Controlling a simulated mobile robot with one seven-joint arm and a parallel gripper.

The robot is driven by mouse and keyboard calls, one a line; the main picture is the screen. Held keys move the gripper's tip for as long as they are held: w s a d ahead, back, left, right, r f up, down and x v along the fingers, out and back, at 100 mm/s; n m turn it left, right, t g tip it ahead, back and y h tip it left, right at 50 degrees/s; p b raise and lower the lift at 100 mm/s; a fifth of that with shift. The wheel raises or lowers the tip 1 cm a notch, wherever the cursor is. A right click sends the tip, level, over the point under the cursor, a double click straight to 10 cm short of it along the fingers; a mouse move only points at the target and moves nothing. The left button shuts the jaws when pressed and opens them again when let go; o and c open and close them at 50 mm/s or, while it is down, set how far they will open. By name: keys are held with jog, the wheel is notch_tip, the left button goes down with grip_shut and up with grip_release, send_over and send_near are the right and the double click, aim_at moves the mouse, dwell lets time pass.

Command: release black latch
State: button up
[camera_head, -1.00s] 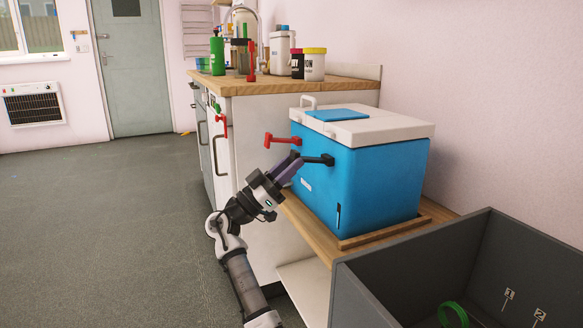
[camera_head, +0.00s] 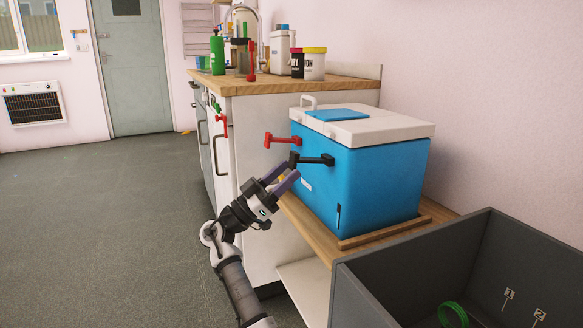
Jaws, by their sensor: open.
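The black latch (camera_head: 316,160) sticks out from the front of the blue cool box (camera_head: 385,180), with its dark handle end toward the left. My gripper (camera_head: 286,174) is open, with its two purple fingers apart, just below and left of the latch's handle end. I see a small gap between the fingertips and the latch, and nothing between the fingers. A red latch (camera_head: 283,139) sticks out of the same box, above and left of the black one. The box's white lid (camera_head: 380,127) is closed.
The box stands on a wooden shelf (camera_head: 440,214) beside a white cabinet with a wooden counter (camera_head: 300,86). A grey open bin (camera_head: 385,285) with a green ring (camera_head: 453,314) inside is at the front right. Open floor lies to the left.

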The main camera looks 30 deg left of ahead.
jog(key=s+a+f+p, duration=0.1)
jog(key=s+a+p, duration=0.1)
jog(key=s+a, duration=0.6)
jog(key=s, duration=0.3)
jog(key=shift+a+f, duration=0.25)
jog(key=shift+a, duration=0.05)
